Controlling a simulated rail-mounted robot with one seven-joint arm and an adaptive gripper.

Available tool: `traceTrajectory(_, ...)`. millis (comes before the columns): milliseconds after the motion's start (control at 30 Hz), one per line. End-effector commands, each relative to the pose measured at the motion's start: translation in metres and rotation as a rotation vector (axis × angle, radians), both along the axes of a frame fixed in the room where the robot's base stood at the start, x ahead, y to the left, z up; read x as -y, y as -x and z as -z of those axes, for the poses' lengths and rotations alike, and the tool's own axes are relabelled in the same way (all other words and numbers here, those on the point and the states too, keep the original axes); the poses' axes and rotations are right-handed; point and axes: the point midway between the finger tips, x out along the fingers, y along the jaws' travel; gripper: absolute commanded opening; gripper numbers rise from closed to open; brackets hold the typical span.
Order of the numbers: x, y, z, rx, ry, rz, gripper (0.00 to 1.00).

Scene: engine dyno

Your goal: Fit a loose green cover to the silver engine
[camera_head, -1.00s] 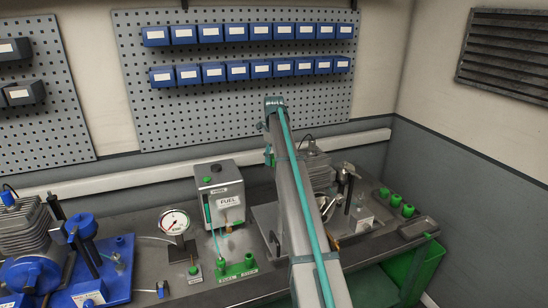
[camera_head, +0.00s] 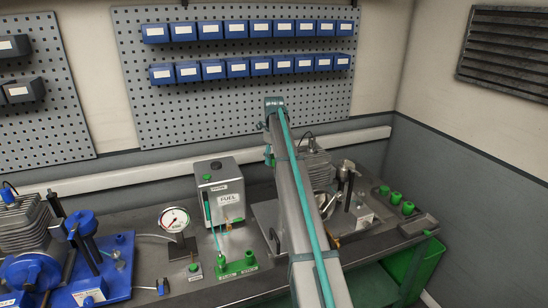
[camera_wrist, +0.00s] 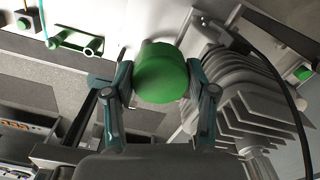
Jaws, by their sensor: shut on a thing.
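My gripper (camera_wrist: 162,97) is shut on a round green cover (camera_wrist: 162,77) in the wrist view, one finger on each side. The silver engine (camera_wrist: 262,105), with its grey cooling fins, is just right of the held cover in that view. I cannot tell whether the cover touches it. In the head view the engine (camera_head: 316,163) is partly hidden behind my arm, and the gripper and held cover are hidden too. Several small green pieces (camera_head: 396,198) stand on the bench right of the engine.
A fuel box (camera_head: 221,190) and a round gauge (camera_head: 174,219) stand left of my arm. A green holder (camera_head: 238,264) sits in front of them. A blue engine rig (camera_head: 35,265) is at far left. A green bin (camera_head: 420,265) is below the bench at right.

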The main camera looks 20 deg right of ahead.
Motion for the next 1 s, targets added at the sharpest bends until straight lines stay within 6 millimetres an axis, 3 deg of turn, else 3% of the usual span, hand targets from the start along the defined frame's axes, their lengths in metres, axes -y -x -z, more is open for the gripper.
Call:
traceTrajectory(400,0.0000,0.0000,0.0040,0.000,0.000,0.000,0.39)
traceTrajectory(433,0.0000,-0.0001,0.0040,0.000,0.000,0.000,0.59)
traceTrajectory(600,0.0001,0.0000,0.0040,0.000,0.000,0.000,0.85)
traceTrajectory(833,0.0001,0.0000,0.0041,0.000,0.000,0.000,0.85)
traceTrajectory(900,0.0000,-0.0001,0.0041,0.000,0.000,0.000,0.97)
traceTrajectory(1000,0.0000,-0.0001,0.0040,0.000,0.000,0.000,1.00)
